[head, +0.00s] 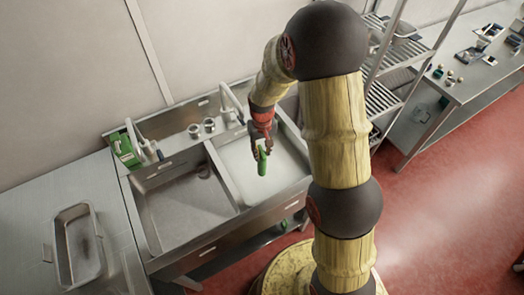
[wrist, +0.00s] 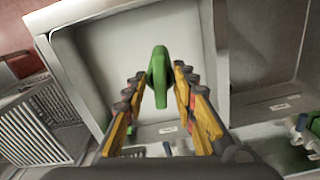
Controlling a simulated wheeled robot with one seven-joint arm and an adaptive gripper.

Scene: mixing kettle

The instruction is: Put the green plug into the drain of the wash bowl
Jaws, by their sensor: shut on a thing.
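The green plug (head: 262,164) hangs below my gripper (head: 262,148), over the right-hand basin of the sink. My gripper is shut on the upper part of the plug. In the wrist view the plug (wrist: 159,75) sits between the two fingertips of my gripper (wrist: 158,82), with its long body pointing away from the palm. The right-hand basin, which looks like the wash bowl (head: 235,165), is pale inside; it also shows in the wrist view (wrist: 95,65). The drain cannot be made out in either view.
A second basin (head: 185,210) lies to the left, past a divider. A faucet (head: 230,100) stands behind the basins, with a green box (head: 124,150) at the back left corner. A metal tray (head: 78,248) lies on the left counter. A wire shelf rack (head: 388,90) stands to the right.

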